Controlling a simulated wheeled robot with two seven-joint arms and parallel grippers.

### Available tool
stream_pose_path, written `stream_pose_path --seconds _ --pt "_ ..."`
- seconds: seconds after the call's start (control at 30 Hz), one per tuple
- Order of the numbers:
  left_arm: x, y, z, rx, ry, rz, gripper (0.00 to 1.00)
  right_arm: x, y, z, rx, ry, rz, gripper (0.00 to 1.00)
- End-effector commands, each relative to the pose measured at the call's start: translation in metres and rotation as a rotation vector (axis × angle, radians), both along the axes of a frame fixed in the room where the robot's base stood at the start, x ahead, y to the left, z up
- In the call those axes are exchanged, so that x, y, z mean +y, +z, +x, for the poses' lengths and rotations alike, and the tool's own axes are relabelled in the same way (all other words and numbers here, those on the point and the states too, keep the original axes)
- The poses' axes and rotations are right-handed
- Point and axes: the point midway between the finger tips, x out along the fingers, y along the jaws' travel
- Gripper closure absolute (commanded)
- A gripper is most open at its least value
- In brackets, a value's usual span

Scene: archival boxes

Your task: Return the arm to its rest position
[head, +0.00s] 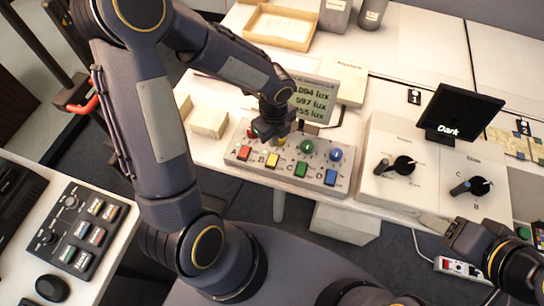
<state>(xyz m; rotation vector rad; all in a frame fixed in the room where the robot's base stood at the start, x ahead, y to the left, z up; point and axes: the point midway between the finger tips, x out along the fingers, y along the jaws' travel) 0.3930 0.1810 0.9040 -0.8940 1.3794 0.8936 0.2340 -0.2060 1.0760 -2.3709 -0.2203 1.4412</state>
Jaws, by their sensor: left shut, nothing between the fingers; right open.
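My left arm (160,120) rises at the left and bends over to the table. My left gripper (272,133) is shut and empty, pointing down at the back left part of a panel of coloured buttons and knobs (262,173). It hides part of that panel, and I cannot tell whether its tips touch it. My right gripper (437,224) is open at the lower right, by the table's front edge, below the white box with two black rotary knobs (385,190).
A display with lux readings (318,98) stands just behind the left gripper. A black screen reading "Dark" (462,112) stands at the right. Pale boxes (209,122) sit left of the panel. A side desk with a dark control box (78,228) is at the lower left.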

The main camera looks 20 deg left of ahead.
Motion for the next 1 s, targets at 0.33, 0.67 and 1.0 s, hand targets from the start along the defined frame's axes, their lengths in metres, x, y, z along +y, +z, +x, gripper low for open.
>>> stream_pose_path --seconds 0.33,0.67,1.0 --pt "0.000 -0.001 0.000 0.000 0.000 0.000 1.00 0.000 -0.001 0.000 0.000 0.000 0.000 0.45" --pt "0.019 0.043 -0.015 -0.055 0.315 -0.031 1.00 0.000 -0.001 0.000 0.000 0.000 0.000 0.45" --pt "0.043 0.140 -0.100 -0.110 1.397 -0.342 1.00 0.000 -0.001 0.000 0.000 0.000 0.000 0.45"
